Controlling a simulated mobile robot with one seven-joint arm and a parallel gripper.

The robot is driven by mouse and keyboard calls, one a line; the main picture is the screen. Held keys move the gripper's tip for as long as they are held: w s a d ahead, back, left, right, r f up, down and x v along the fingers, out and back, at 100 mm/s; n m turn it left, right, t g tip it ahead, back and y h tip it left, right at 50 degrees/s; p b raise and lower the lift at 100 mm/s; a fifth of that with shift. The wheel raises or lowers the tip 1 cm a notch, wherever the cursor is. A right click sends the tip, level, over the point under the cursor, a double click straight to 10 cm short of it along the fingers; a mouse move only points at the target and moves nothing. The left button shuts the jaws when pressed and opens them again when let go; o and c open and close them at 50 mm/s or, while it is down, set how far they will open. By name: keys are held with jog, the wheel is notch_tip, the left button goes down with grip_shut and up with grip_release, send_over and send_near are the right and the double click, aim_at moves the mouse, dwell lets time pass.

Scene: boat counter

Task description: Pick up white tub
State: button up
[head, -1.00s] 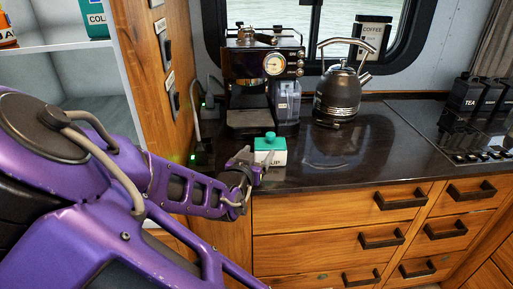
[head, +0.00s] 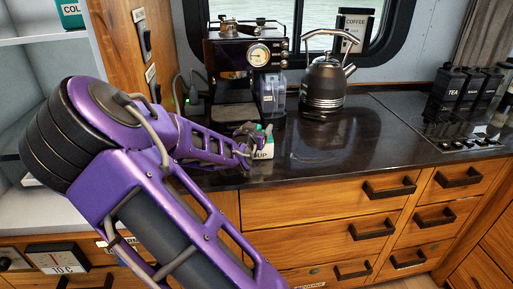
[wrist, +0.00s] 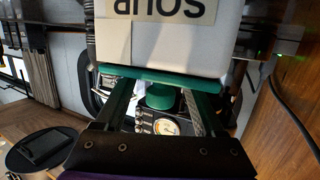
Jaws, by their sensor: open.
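The white tub (head: 266,153) stands on the dark counter in front of the coffee machine, with a green lid and a label of which "UP" shows in the head view. My gripper (head: 247,138) is right at it and hides its left part. In the wrist view the tub (wrist: 185,45) appears upside down and close, with its green lid and round knob (wrist: 160,97) toward the gripper. My gripper (wrist: 158,86) is open, its two fingers showing on either side of the knob. I cannot tell whether they touch the tub.
The black coffee machine (head: 236,75) with a gauge stands close behind the tub. A dark kettle (head: 325,85) stands to its right, and black canisters (head: 455,88) are farther right. The counter (head: 350,140) right of the tub is clear. A wooden wall (head: 130,60) rises at left.

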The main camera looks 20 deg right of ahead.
jog(key=shift+x, duration=0.75)
grip_shut()
dwell(0.9)
